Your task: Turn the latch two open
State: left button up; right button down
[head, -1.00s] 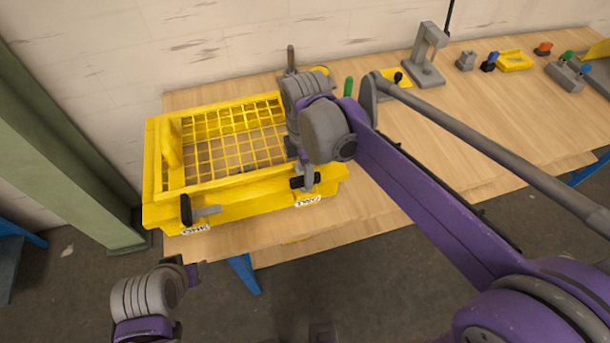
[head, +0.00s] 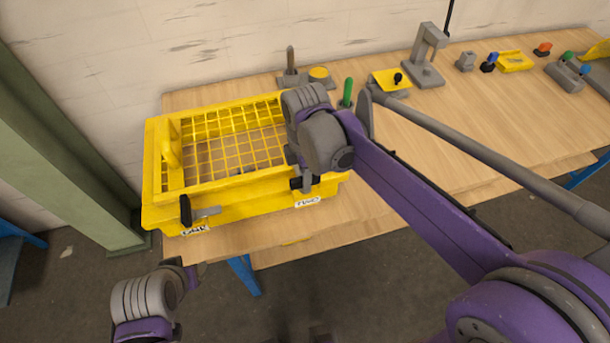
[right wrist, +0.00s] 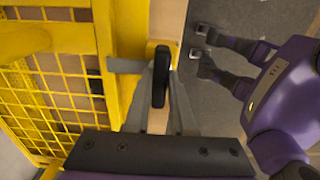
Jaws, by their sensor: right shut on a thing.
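The yellow basket box (head: 155,190) with a mesh lid stands on the wooden bench. On its front right is a latch with a black handle (head: 297,184), above a small white label. My right gripper (head: 305,180) is at this latch, its fingers partly hidden by my wrist. In the right wrist view the black handle (right wrist: 160,77) sits between the two fingers of the right gripper (right wrist: 162,92), with a grey bar (right wrist: 124,65) beside it. A second latch with a black handle (head: 186,210) and grey bar is at the front left. My left gripper (head: 190,275) is low at the left, its fingers unclear.
A green-handled part (head: 347,92) and a grey base with a post (head: 292,72) stand behind the box. A grey stand (head: 428,60) and several small parts are farther right. A green column (head: 70,150) rises at the left. The bench's front right is clear.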

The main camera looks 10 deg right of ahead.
jog(key=shift+m, duration=0.3)
jog(key=m, duration=0.3)
jog(key=shift+m, duration=0.3)
jog(key=m, duration=1.3)
jog(key=shift+m+b, duration=0.3)
dwell(0.3)
jog(key=c, duration=0.8)
grip_release()
jog(key=shift+o, duration=0.2)
jog(key=shift+r, duration=0.15)
